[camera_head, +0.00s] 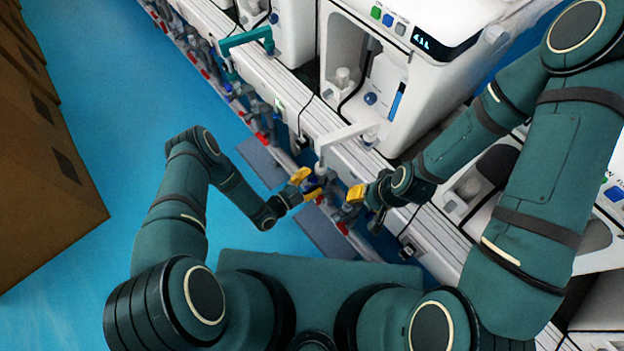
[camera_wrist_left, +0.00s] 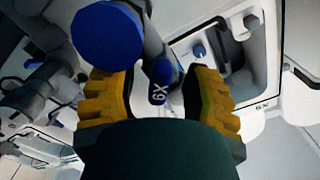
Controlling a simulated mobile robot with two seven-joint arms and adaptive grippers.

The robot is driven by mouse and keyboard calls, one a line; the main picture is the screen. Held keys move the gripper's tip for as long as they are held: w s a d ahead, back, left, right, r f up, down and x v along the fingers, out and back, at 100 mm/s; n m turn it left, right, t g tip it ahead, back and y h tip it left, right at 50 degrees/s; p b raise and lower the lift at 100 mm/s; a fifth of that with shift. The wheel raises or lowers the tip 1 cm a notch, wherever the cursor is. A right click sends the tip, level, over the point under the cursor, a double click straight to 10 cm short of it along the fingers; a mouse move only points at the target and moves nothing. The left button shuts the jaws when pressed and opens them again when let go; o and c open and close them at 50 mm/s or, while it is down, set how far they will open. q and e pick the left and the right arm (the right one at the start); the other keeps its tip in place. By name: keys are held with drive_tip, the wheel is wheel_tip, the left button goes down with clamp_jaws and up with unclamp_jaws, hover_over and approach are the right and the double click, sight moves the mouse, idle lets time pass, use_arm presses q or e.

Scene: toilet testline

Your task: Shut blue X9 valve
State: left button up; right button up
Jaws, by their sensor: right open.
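The blue X9 valve shows in the left wrist view as a dark blue handle (camera_wrist_left: 160,88) with a white X9 label, upside down there. A round bright blue cap (camera_wrist_left: 107,32) sits on the grey pipework above and left of it. My left gripper (camera_wrist_left: 155,74) is open, with its yellow fingers on either side of the handle and gaps visible. In the head view my left gripper (camera_head: 306,184) reaches the pipe row, with a small blue part between its fingertips. My right gripper (camera_head: 366,202) is open and apart from it, just to the right; its grip area is partly hidden.
White test machines (camera_head: 400,70) stand on a long rail (camera_head: 345,140) behind the pipe row. A white tap-like arm (camera_head: 345,134) juts out over the valve area. More red and blue valves (camera_head: 238,90) line the upper left. Brown boxes (camera_head: 45,150) stand at the left; blue floor lies between.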

sight(312, 179)
use_arm(q)
drive_tip(key=shift+r, duration=0.1)
wheel_tip(312, 179, up, 10)
drive_tip(key=shift+f, duration=0.1)
idle(0.3)
